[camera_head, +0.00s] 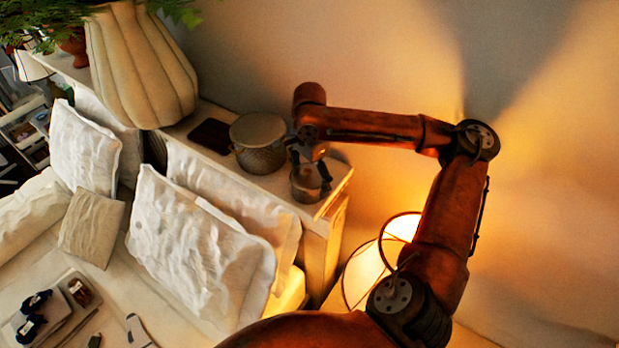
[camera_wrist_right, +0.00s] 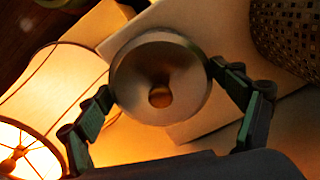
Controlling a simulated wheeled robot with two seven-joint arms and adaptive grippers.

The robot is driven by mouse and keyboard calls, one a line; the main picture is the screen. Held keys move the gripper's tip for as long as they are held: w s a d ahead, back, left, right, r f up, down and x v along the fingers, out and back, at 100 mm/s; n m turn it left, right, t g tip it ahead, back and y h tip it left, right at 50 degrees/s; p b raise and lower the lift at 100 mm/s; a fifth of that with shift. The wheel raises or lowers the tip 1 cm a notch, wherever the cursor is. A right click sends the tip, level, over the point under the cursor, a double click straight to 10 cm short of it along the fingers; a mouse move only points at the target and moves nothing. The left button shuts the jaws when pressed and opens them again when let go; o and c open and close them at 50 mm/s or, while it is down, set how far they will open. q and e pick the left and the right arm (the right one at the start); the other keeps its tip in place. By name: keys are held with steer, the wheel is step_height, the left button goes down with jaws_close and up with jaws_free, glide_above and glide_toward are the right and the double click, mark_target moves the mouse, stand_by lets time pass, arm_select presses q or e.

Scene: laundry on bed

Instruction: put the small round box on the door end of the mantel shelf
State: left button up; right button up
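A small round metallic box (camera_head: 305,184) is at the right-hand end of the mantel shelf (camera_head: 335,178). In the right wrist view the small round box (camera_wrist_right: 182,62) shows from above, with a dished grey top and an amber centre. My right gripper (camera_wrist_right: 160,82) has one finger against each side of it, and the gripper (camera_head: 309,172) comes down over it in the head view. The box is upright at the shelf's corner; I cannot tell whether it rests on the shelf or hangs just above it. My left gripper is not in view.
A larger woven round pot with a lid (camera_head: 258,143) stands just left of the box. A dark flat object (camera_head: 212,135) and a big ribbed vase (camera_head: 140,65) are farther along the shelf. A lit lamp (camera_head: 366,272) is below the shelf end. Cushions (camera_head: 200,240) lean in front.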

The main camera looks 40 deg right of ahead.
steer(key=shift+w+r, duration=0.1)
steer(key=shift+r, duration=0.3)
step_height(320, 180, up, 10)
steer(key=shift+r+b, duration=0.2)
steer(key=shift+b, duration=0.9)
steer(key=shift+r, duration=0.55)
